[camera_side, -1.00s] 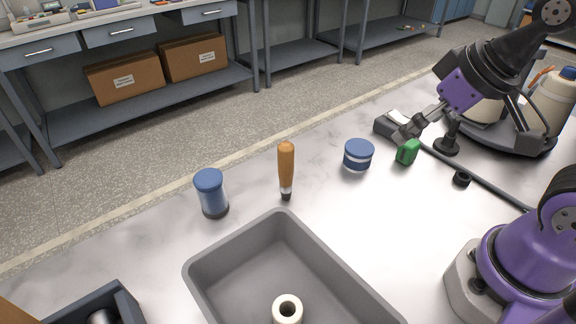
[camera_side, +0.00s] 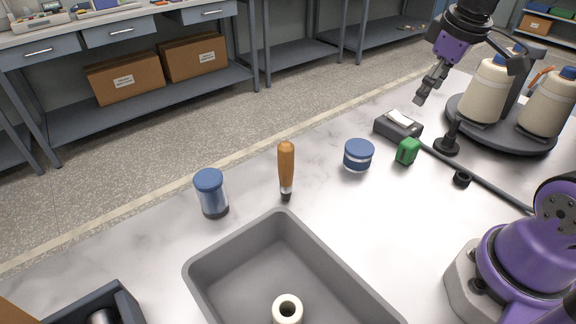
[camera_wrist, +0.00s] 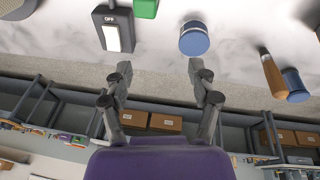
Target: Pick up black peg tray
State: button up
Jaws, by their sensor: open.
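A dark tray (camera_side: 130,304) is cut off at the lower left of the side view, with a metallic cylinder (camera_side: 101,317) in it. A round dark stand (camera_side: 520,141) with pale cones on it is at the right. I cannot tell for certain which one is the black peg tray. My gripper (camera_side: 420,98) is raised above the table's far side, behind the small device with a white top. In the wrist view my gripper (camera_wrist: 159,66) has its fingers wide apart with nothing between them. Neither tray is clearly visible there.
A grey bin (camera_side: 230,256) holds a white bobbin (camera_side: 288,309). A blue-lidded jar (camera_side: 212,194), an orange-handled tool (camera_side: 286,168), a blue round tub (camera_side: 358,155), a green item (camera_side: 407,151) and the device (camera_side: 398,126) stand on the table. The table's centre right is clear.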

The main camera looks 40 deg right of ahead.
jog(key=d+f+g, duration=0.2)
jog(key=d+f, duration=0.1)
jog(key=d, duration=0.7)
jog(key=n+y, duration=0.1)
jog(key=n, duration=0.1)
send_over(452, 135)
notch_tip(452, 135, down, 3)
jog(key=shift+g, duration=0.4)
jog(key=f, duration=0.5)
jog(key=shift+s+d, duration=0.3)
jog(key=shift+d, duration=0.1)
jog(key=f, duration=0.3)
jog(key=w+f, duration=0.1)
jog(key=f, duration=0.1)
jog(key=shift+f, duration=0.3)
grip_shut()
